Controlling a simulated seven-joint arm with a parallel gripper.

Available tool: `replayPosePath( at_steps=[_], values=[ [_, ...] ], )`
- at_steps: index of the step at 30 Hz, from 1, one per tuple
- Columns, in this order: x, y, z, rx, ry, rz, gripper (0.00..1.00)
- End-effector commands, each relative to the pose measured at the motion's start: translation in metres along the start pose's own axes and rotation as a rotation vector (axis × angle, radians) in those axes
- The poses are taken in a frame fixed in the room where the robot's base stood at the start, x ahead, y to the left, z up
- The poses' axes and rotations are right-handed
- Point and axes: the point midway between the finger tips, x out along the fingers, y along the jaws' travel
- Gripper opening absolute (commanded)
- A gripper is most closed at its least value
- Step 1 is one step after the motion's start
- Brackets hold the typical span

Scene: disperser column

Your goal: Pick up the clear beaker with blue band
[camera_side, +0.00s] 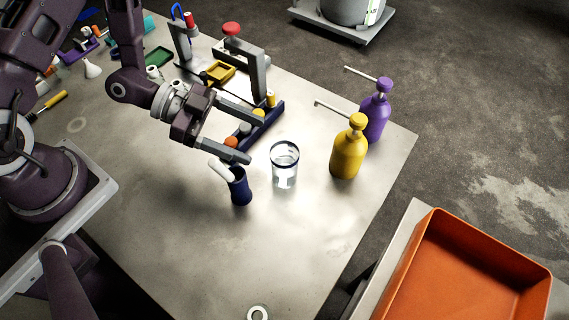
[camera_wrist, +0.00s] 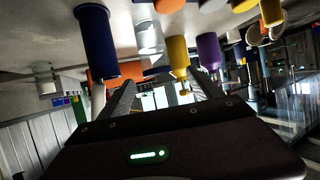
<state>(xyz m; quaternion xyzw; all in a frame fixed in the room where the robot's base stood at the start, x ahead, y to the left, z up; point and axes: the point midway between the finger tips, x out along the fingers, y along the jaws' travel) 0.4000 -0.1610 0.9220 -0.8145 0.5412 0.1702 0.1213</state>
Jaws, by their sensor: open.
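The clear beaker (camera_side: 285,163) stands upright on the metal table, with a dark blue band near its rim. It also shows in the wrist view (camera_wrist: 149,38), where the scene appears upside down. My gripper (camera_side: 240,168) is open and empty, with its fingers pointing toward the beaker from the left in the side view. A gap of bare table lies between the fingertips and the beaker. In the wrist view the fingers (camera_wrist: 163,80) are spread apart, with nothing between them.
A dark blue cylinder (camera_side: 240,188) stands close to the lower fingertip; contact is unclear. A yellow pump bottle (camera_side: 348,155) and a purple one (camera_side: 376,115) stand right of the beaker. A frame with a red knob (camera_side: 231,29) stands behind. The front table is mostly clear; an orange bin (camera_side: 470,275) sits right.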

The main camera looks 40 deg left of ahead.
Motion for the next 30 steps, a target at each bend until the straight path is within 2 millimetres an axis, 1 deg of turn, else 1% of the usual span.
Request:
replayPosePath(
  at_steps=[2, 5, 8, 12, 15, 22, 26, 27, 29, 30],
  values=[
    [0.003, 0.004, -0.002, -0.01, 0.028, 0.009, 0.74],
    [0.015, 0.006, -0.003, -0.01, 0.034, 0.012, 0.74],
    [0.031, 0.007, -0.005, -0.009, 0.031, 0.013, 0.74],
    [0.058, 0.009, -0.009, -0.007, 0.032, 0.012, 0.74],
    [0.069, 0.008, -0.009, -0.01, 0.031, 0.009, 0.74],
    [0.071, 0.007, -0.008, -0.012, 0.03, 0.007, 0.74],
    [0.071, 0.007, -0.008, -0.011, 0.029, 0.007, 0.49],
    [0.071, 0.007, -0.008, -0.011, 0.029, 0.007, 0.41],
    [0.071, 0.007, -0.008, -0.011, 0.029, 0.007, 0.29],
    [0.071, 0.007, -0.008, -0.011, 0.029, 0.007, 0.21]
  ],
)
